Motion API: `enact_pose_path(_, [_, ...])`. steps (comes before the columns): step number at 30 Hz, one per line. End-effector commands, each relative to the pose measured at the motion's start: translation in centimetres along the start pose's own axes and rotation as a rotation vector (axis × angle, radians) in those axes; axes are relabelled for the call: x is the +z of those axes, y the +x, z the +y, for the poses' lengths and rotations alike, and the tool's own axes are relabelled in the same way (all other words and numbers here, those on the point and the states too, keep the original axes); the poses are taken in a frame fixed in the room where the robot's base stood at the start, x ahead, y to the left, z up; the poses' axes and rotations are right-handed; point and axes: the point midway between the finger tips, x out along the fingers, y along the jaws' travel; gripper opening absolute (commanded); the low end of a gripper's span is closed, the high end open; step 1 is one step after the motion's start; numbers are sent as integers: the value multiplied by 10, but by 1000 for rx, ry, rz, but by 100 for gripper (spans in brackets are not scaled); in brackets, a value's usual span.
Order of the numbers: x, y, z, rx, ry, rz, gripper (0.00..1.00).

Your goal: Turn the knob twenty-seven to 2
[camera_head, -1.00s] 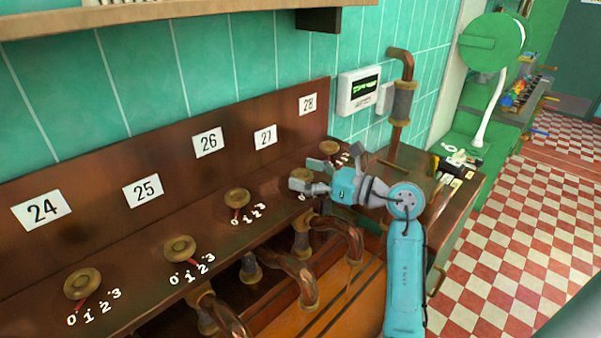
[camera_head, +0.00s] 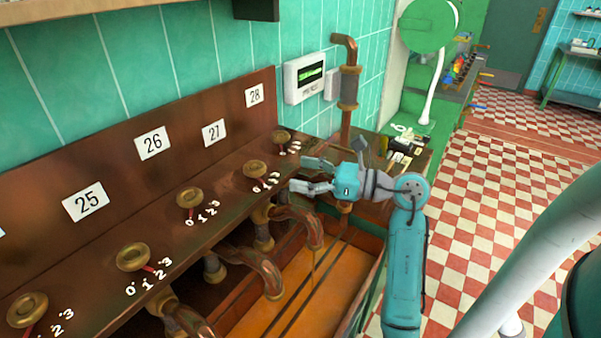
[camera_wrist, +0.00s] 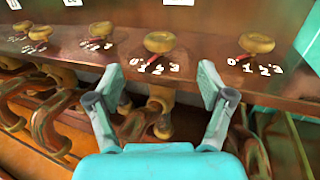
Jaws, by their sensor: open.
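Knob twenty-seven (camera_head: 255,169) is a round brass knob on the brown ledge below the white label 27 (camera_head: 213,132). White marks 0 to 3 sit in front of it. In the wrist view this knob (camera_wrist: 159,41) is upper middle, and its short red pointer slants down-left, seemingly towards 1. My gripper (camera_head: 313,175) is open and empty, just right of and in front of the knob in the head view, apart from it. In the wrist view my gripper's fingers (camera_wrist: 160,84) are spread wide, with the knob beyond and between them.
Knob 28 (camera_head: 281,137) stands close by on the far side, and knob 26 (camera_head: 190,198) on the near side. Curved copper pipes (camera_head: 290,225) stick out below the ledge. A vertical pipe (camera_head: 349,90) stands behind my gripper. The checkered floor at right is open.

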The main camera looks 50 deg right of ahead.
Motion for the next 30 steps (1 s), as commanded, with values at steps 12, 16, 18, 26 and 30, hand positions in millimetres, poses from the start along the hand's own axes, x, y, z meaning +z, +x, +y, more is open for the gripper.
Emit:
enact_pose_path(12, [-12, 12, 35, -278, 15, 15, 80])
enact_pose_path(16, [-9, 8, 44, -366, 6, 5, 80])
enact_pose_path(18, [-8, 6, 47, -390, 2, 1, 80])
enact_pose_path(26, [-7, 30, 37, -396, 0, 0, 80])
enact_pose_path(30, [-6, 53, 28, -395, -1, -1, 80])
